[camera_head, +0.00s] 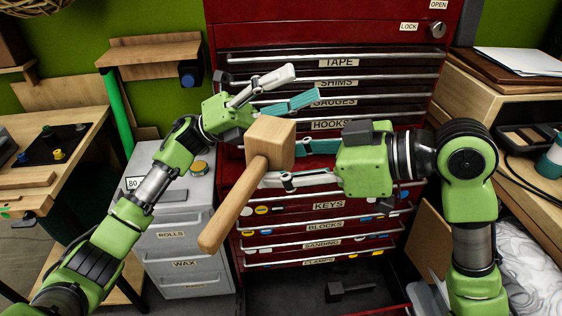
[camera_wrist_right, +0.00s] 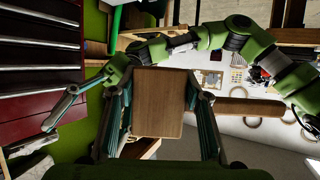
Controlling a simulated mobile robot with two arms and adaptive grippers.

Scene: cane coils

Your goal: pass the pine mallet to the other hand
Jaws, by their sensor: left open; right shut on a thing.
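The pine mallet (camera_head: 268,145) is held in the air in front of the red drawer chest. Its blocky head is up and its handle slants down to the left. My right gripper (camera_head: 281,163) comes from the right and is shut on the head. In the right wrist view the head (camera_wrist_right: 157,102) sits between the two fingers and the handle points right. My left gripper (camera_head: 303,86) is open and empty, just above the head in the head view, fingers pointing right. It also shows left of the head in the right wrist view (camera_wrist_right: 58,98), apart from the mallet.
The red chest (camera_head: 350,30) with labelled drawers stands close behind both grippers. Its lowest drawer is open, with a dark object (camera_head: 350,290) in it. A grey cabinet (camera_head: 185,235) stands at lower left. Wooden benches flank both sides.

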